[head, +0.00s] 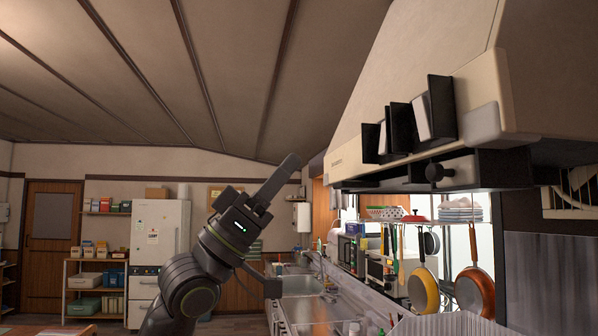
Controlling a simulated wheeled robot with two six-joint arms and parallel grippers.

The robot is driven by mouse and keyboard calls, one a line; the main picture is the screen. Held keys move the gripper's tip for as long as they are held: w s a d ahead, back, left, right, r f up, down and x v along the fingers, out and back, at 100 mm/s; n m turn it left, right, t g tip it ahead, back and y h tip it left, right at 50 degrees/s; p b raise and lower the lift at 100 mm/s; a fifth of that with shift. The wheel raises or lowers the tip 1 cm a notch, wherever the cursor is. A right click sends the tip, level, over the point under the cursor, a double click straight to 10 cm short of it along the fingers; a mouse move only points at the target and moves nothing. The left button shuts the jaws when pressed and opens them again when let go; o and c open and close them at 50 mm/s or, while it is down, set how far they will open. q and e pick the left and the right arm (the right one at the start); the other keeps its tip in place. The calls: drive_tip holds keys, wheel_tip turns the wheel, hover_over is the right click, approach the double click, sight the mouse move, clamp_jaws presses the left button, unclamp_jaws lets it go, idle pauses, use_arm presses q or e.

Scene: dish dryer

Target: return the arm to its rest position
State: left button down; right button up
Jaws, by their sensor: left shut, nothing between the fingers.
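My left arm comes in from the bottom left of the head view, raised in front of the counter. Its left gripper (283,172) points up and to the right. Its fingers are shut with nothing between them, and it touches nothing that I can see. My right gripper does not show in this view.
A large range hood (420,95) overhangs the right side. Below it, a yellow pan (423,290) and an orange pan (474,292) hang from a rack. A sink (300,285) lies behind my arm. A white fridge (157,232) stands far left. The air left of my arm is clear.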

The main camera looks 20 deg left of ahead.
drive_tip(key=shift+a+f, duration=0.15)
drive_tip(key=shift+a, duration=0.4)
